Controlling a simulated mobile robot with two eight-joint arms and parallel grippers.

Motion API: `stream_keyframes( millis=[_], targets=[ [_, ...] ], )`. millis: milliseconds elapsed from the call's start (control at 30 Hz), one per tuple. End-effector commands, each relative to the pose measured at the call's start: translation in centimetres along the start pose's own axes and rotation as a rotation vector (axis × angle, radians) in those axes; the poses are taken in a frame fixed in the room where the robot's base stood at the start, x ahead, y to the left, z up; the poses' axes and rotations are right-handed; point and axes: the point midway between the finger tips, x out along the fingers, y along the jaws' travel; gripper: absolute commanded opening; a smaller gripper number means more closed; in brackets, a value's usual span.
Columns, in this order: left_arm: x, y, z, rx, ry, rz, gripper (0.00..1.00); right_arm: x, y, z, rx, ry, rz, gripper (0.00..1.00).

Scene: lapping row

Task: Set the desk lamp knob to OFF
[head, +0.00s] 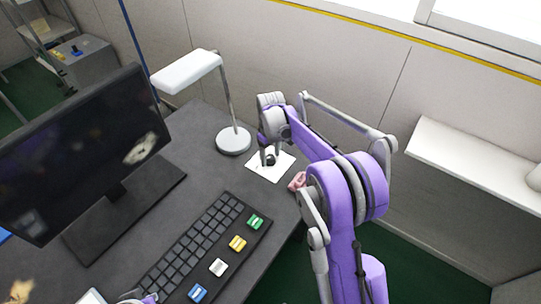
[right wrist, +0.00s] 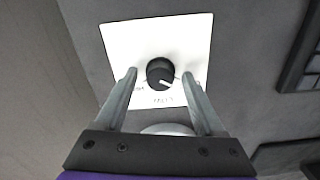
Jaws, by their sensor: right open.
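The desk lamp (head: 187,70) has a white bar head, a thin post and a round base on the dark desk. Its black round knob (right wrist: 160,71) sits on a white label plate (right wrist: 120,42), which also shows in the head view (head: 262,171). The knob's white pointer line points to the lower right in the right wrist view. Small lettering around it is too blurred to read. My right gripper (right wrist: 161,88) is open, with one finger on each side of the knob and gaps to both. In the head view my right gripper (head: 269,156) hangs over the plate. A sliver of my left gripper (head: 142,297) shows at the bottom edge.
A keyboard (head: 195,245) with coloured keys lies in front, and a monitor (head: 85,150) stands at the left. A pink object (head: 297,181) lies close to the right arm, near the desk edge. A wall runs behind the desk.

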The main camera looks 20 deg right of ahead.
Motion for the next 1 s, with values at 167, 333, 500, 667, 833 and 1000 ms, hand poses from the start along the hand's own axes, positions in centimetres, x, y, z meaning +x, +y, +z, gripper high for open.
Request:
stream_keyframes(
  millis=[167, 333, 500, 667, 833, 1000],
  targets=[
    [-0.2, 0.0, -0.1, 0.000, 0.001, 0.000, 0.00, -2.5, 0.0, 0.0, 0.000, 0.000, 0.000, 0.70],
    [-0.5, 0.0, -0.3, 0.000, 0.002, 0.000, 0.00, -6.0, 0.0, 0.0, 0.000, 0.000, 0.000, 0.70],
    [-0.8, 0.0, -0.5, 0.000, 0.003, 0.000, 0.00, -9.0, 0.0, 0.0, 0.000, 0.000, 0.000, 0.70],
    [-0.8, 0.0, -0.5, 0.000, 0.003, 0.000, 0.00, -10.4, 0.0, 0.0, 0.000, 0.000, 0.000, 0.70],
    [-0.8, 0.0, -0.5, 0.000, 0.003, 0.000, 0.00, -10.7, 0.0, 0.0, 0.000, 0.000, 0.000, 0.70],
    [-0.8, 0.0, -0.5, 0.000, 0.003, 0.000, 0.00, -10.6, 0.0, 0.0, 0.000, 0.000, 0.000, 0.70]
  ],
)
